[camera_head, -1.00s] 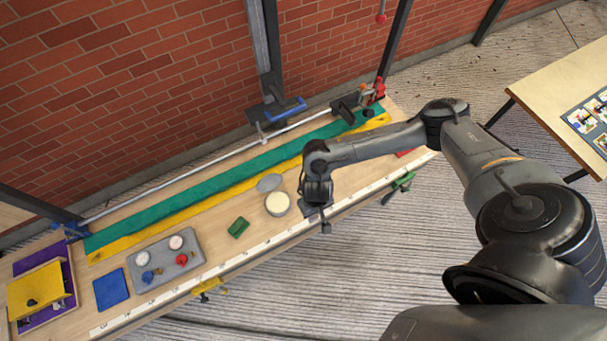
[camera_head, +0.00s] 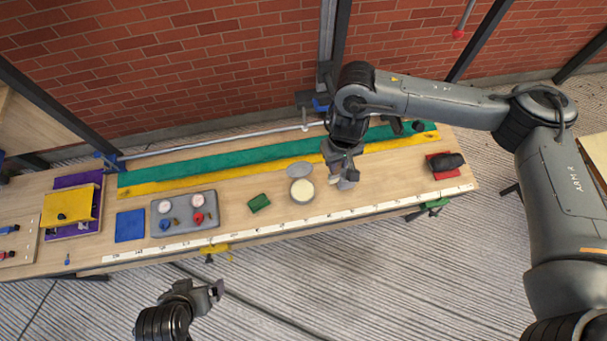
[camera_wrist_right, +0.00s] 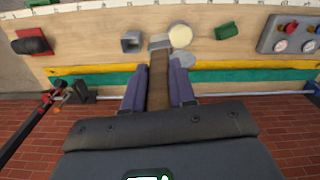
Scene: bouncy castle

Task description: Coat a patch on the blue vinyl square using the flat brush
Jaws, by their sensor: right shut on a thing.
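The blue vinyl square (camera_head: 130,225) lies flat on the bench at the left in the head view. My right gripper (camera_head: 342,174) is above the bench, just right of an open round tin (camera_head: 302,190) with pale contents. In the right wrist view, my right gripper (camera_wrist_right: 157,88) is shut on the brown handle of the flat brush (camera_wrist_right: 158,78). The brush's wide grey end (camera_wrist_right: 160,42) points toward the tin (camera_wrist_right: 180,36), and I cannot tell whether they touch. My left gripper (camera_head: 207,293) is low in the head view, off the bench's front; its jaw opening is unclear.
A green block (camera_head: 259,203) and a grey lid (camera_head: 300,169) lie near the tin. A grey square holder (camera_wrist_right: 131,42) stands beside the brush. Green and yellow strips (camera_head: 240,165) run along the back.

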